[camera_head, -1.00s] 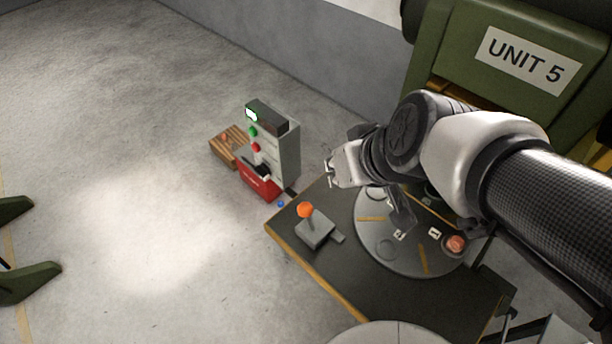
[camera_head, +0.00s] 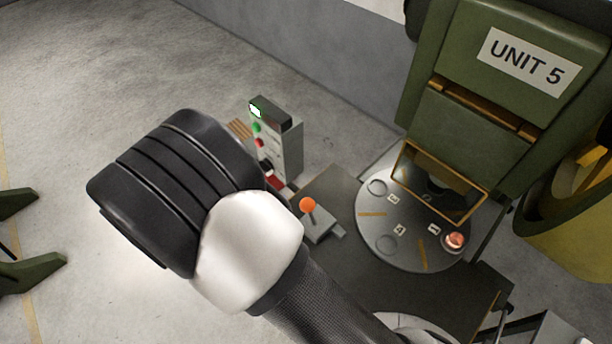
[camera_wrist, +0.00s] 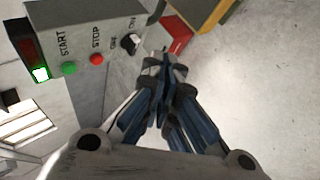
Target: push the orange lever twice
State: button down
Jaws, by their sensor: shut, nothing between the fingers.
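The orange lever (camera_head: 307,205) stands on a small grey base (camera_head: 320,228) at the left part of the dark table, in the head view. Its stick looks roughly upright. In the head view my arm covers the area left of the lever and hides my gripper. In the wrist view my gripper (camera_wrist: 166,66) is shut and empty. Its fingertips are in front of the lower edge of the grey control box, near the red toolbox. The lever is not in the wrist view.
The control box (camera_head: 283,140) has a lit green display, START and STOP buttons and an OFF/ON knob (camera_wrist: 131,43). A red toolbox (camera_wrist: 178,38) is beside it.

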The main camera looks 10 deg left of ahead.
jog(key=s+d+f+n+t+h, duration=0.2)
jog(key=s+d+f+n+h, duration=0.1)
jog(key=s+d+f, duration=0.1)
jog(key=shift+s+d+f+n, duration=0.3)
jog(key=shift+s+f, duration=0.3)
jog(key=w+d+r, duration=0.1)
jog(key=w+d, duration=0.4)
jog(key=w, duration=0.2)
jog(key=shift+r+b, duration=0.35)
jog(key=shift+d, duration=0.1)
dwell(1.0)
jog(key=shift+w+d+r+p, duration=0.1)
jog(key=shift+w+d+p, duration=0.1)
jog(key=shift+w+p, duration=0.15)
